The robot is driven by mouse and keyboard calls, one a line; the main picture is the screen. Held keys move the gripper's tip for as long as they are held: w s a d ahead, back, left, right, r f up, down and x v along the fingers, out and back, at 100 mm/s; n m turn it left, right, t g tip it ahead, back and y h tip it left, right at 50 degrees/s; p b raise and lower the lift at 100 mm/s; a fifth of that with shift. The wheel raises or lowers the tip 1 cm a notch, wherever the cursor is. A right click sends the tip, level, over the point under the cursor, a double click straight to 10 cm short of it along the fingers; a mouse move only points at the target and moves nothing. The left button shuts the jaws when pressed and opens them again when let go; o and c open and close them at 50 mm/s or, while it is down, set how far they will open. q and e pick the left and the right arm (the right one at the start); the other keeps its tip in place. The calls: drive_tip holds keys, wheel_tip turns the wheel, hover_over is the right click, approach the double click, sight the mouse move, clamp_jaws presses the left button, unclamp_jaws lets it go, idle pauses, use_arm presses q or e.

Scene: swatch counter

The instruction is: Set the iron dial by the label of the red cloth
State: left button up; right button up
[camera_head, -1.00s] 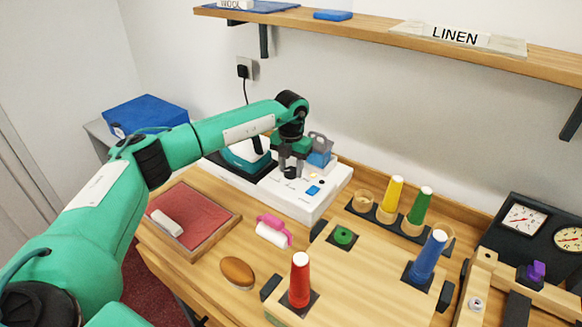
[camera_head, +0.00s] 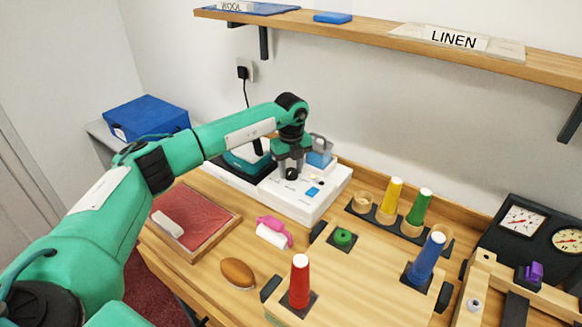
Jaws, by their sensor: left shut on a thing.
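My left gripper (camera_head: 291,170) points down over the front of the white iron station (camera_head: 309,206) and is shut on the small black dial (camera_head: 291,174) there. The dial's marks are too small to read. A teal and white iron (camera_head: 243,160) rests on the dark left part of the station, partly behind my arm. The red cloth (camera_head: 203,214) lies in a wooden tray at the left with a white block (camera_head: 168,223) on it. I cannot read any label on that cloth. My right gripper is out of view.
A pink-handled roller (camera_head: 273,232) and a brown oval object (camera_head: 238,273) lie in front of the station. Red (camera_head: 299,282), blue (camera_head: 427,257), yellow (camera_head: 391,197) and green (camera_head: 419,207) cones stand at the right. A gauge panel (camera_head: 540,235) is at the far right.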

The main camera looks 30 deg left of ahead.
use_arm(q)
drive_tip(key=n, duration=0.2)
drive_tip(key=shift+r+n, duration=0.1)
drive_tip(key=shift+n, duration=0.3)
drive_tip(key=n+p, duration=0.1)
drive_tip(key=n, duration=0.1)
drive_tip(key=shift+n, duration=1.2)
drive_tip(key=n+p, duration=0.1)
drive_tip(key=n, duration=0.3)
drive_tip(key=shift+p, duration=0.35)
drive_tip(key=shift+n+p, duration=0.4)
drive_tip(key=shift+n, duration=1.3)
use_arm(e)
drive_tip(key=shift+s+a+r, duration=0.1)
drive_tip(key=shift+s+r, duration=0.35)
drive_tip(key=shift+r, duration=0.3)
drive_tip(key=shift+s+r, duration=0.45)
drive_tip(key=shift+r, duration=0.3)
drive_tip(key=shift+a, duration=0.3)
use_arm(q)
drive_tip(key=o, duration=1)
drive_tip(key=shift+c, duration=0.2)
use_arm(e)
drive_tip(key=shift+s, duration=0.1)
